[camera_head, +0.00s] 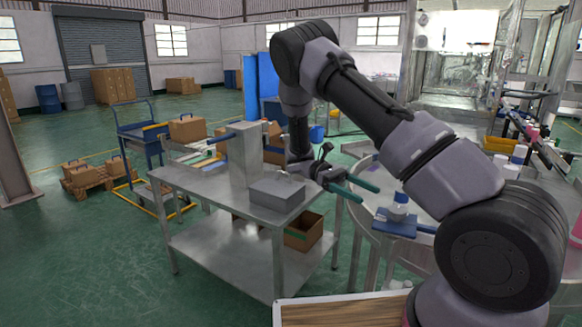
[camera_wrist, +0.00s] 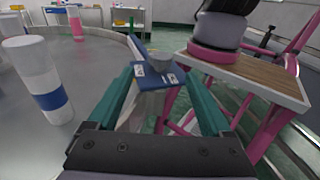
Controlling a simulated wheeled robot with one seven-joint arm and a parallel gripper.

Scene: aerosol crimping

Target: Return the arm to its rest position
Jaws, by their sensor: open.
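My gripper (camera_head: 370,194) is open, with its two green fingers apart and nothing held between them. In the head view it hangs at the end of my bent arm, between the steel bench and the round table, with the fingers pointing right. The wrist view shows the same open fingers (camera_wrist: 158,78), spread to either side of a blue block with a grey cup-like part (camera_wrist: 160,64) beyond them. In the head view a blue fixture (camera_head: 393,228) at the round table's edge bears a small white-and-blue piece (camera_head: 399,208), just right of and below the fingertips.
A steel bench (camera_head: 190,184) with a grey box (camera_head: 277,194) stands left of my gripper. The round table (camera_head: 432,204) is on the right. A white bottle with a blue band (camera_wrist: 38,80) stands close on the left in the wrist view.

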